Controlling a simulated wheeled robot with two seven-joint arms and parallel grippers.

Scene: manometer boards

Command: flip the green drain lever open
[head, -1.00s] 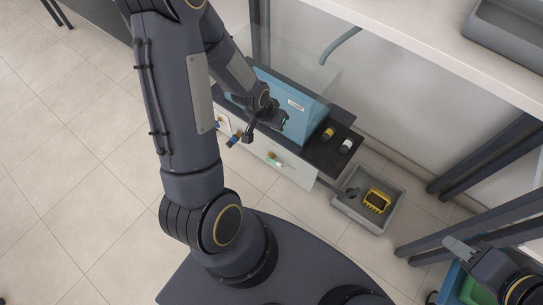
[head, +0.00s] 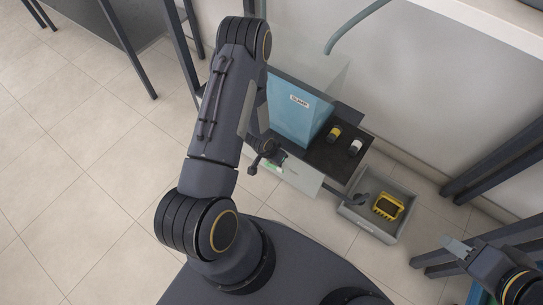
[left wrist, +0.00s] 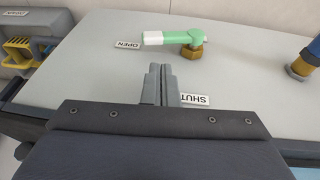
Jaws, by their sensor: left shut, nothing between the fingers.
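The green drain lever (left wrist: 172,38) with a white tip shows in the left wrist view, on a brass valve (left wrist: 191,55) on the pale panel. It lies across the picture, its white tip pointing left at the OPEN label (left wrist: 128,44). The SHUT label (left wrist: 195,101) is lower, beside my left gripper's fingertips. My left gripper (left wrist: 161,84) is shut and empty, apart from the lever. In the head view the lever (head: 272,167) is small and partly hidden by my left arm. My right gripper (head: 455,245) is far off at the lower right; its finger gap is unclear.
A blue-handled valve (left wrist: 308,58) stands right of the lever. The blue SUMP tank (head: 300,110) stands on the dark bench top (head: 328,153), with yellow and white knobs beside it. A grey tray (head: 366,228) on the floor holds a yellow device (head: 388,206). Table legs stand at the right.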

